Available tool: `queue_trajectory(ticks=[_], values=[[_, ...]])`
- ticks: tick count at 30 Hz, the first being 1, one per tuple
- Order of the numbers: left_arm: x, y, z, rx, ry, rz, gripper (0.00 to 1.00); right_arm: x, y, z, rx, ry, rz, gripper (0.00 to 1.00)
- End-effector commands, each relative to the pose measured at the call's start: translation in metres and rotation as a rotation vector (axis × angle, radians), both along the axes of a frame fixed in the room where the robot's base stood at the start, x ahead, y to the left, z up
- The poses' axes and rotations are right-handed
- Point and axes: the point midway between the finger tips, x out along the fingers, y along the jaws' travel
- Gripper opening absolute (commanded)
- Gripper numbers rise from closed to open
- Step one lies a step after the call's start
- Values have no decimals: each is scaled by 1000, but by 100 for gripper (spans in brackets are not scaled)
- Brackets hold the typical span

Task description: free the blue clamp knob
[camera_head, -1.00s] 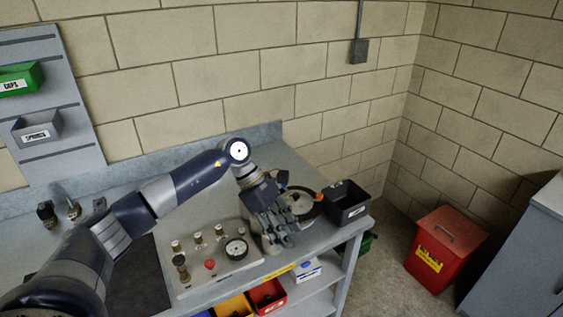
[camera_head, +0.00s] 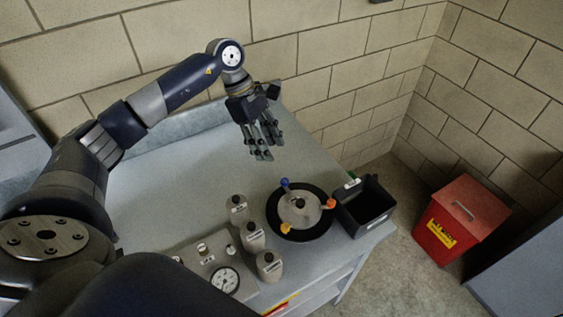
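The blue clamp knob (camera_head: 285,183) stands at the far edge of a round grey lid (camera_head: 301,206) with a black rim. An orange knob (camera_head: 330,203) sits at its right and a yellow knob (camera_head: 286,228) at its front left. My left gripper (camera_head: 262,157) hangs above the bench behind and left of the blue knob, fingers pointing down. It is clear of the knob and nothing shows in it. Its finger gap is too small to judge. My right gripper is not in view.
A black bin (camera_head: 364,219) stands right of the lid. Several grey bottles (camera_head: 253,236) stand left of it, beside a gauge panel (camera_head: 205,264). The bench (camera_head: 165,190) is bare to the left. A red container (camera_head: 462,222) stands on the floor.

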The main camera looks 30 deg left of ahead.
Motion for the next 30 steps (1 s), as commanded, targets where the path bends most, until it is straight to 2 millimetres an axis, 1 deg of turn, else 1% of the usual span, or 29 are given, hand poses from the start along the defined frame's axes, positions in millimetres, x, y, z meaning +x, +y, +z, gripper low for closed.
queue_trajectory(ticks=[1,2,5,12,18,21,24,30], values=[[-1,-2,-3,0,4,-2,40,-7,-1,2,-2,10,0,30],[-1,-3,-5,0,4,-1,40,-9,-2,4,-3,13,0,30],[-1,-9,-17,-1,6,0,40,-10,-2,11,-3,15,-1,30],[0,-27,-58,-2,7,0,40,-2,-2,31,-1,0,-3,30],[1,-37,-86,-1,3,1,40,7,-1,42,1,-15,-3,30],[1,-40,-94,-2,3,1,40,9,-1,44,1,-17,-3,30],[2,-41,-98,0,2,-1,40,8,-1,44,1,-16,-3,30],[2,-41,-99,0,1,0,40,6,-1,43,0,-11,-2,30]])
